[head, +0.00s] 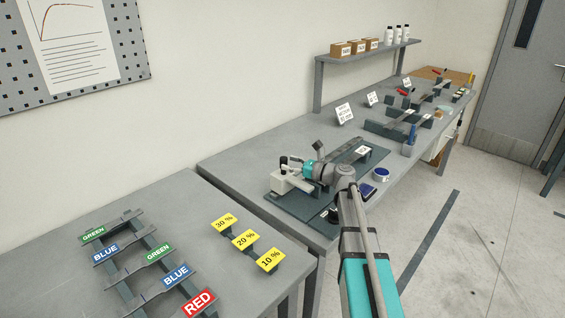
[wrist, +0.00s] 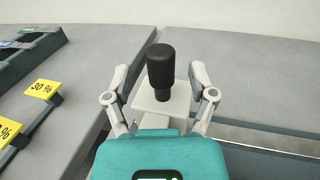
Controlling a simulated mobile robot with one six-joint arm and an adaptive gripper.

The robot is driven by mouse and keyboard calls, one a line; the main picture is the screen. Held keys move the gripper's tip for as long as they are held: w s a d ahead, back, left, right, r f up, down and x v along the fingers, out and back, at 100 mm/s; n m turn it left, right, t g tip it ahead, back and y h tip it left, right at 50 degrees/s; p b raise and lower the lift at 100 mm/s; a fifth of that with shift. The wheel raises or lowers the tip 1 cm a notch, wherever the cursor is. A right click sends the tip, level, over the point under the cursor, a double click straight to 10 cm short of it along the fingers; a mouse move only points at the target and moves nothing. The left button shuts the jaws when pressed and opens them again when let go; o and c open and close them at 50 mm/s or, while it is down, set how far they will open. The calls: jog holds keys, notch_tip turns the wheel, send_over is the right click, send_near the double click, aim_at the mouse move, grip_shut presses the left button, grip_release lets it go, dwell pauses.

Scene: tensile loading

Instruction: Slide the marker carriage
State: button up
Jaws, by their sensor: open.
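The marker carriage, which I take to be the pale block (head: 284,184) with an upright black knob, sits at the near left end of a dark base plate (head: 292,208) on the middle bench. In the wrist view the black knob (wrist: 160,72) rises from the pale block (wrist: 165,106). My gripper (wrist: 158,74) is open, with one finger on each side of the knob and visible gaps between. In the head view my gripper (head: 296,164) is at the carriage, and my arm hides part of the base plate and rail behind it.
Yellow 10 %, 20 % and 30 % tags (head: 245,239) and a rack of coloured labels (head: 158,252) stand on the near left bench. A narrow gap separates the benches. White sign cards (head: 344,113) stand behind.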

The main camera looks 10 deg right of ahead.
jog(key=shift+x, duration=1.2)
